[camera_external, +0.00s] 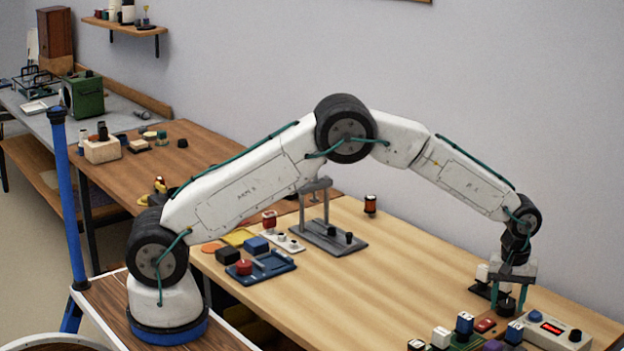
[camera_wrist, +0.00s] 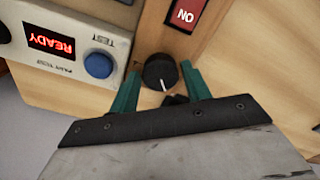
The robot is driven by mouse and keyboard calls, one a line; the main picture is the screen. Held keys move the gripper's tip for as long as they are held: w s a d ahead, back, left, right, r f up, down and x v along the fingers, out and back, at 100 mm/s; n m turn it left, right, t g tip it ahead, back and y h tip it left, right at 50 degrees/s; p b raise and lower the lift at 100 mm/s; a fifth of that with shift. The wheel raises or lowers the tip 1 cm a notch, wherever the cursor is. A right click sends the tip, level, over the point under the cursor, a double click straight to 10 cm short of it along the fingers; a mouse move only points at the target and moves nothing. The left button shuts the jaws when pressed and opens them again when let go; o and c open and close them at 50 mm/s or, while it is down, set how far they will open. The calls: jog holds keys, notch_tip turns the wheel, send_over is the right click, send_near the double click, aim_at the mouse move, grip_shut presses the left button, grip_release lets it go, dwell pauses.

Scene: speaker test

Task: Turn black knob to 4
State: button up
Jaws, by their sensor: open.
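A black round knob (camera_wrist: 159,72) with a white pointer line shows in the wrist view, between my two teal fingers. The line points toward the bottom of that picture, slightly right. No number scale is readable around it. My gripper (camera_wrist: 160,82) is open, with one finger on each side of the knob; I cannot tell whether either touches it. In the external view my gripper (camera_external: 509,292) points down over the right end of the table, with a dark knob (camera_external: 506,306) at its fingertips.
A white test box (camera_wrist: 68,45) with a red READY display and a blue button (camera_wrist: 98,65) is beside the knob. A red ON switch (camera_wrist: 185,14) lies just beyond. Several small blocks and switches crowd the table's front right edge. The table's middle (camera_external: 400,270) is clear.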

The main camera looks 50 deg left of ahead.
jog(key=shift+c, duration=0.3)
jog(key=c, duration=0.6)
jog(key=shift+c, duration=0.2)
jog(key=shift+m, duration=0.3)
jog(key=m, duration=1)
jog(key=shift+m, duration=0.4)
jog(key=m, duration=0.6)
jog(key=shift+a, duration=0.1)
jog(key=m, duration=0.6)
jog(key=shift+w+r+m, duration=0.1)
jog(key=shift+m, duration=0.2)
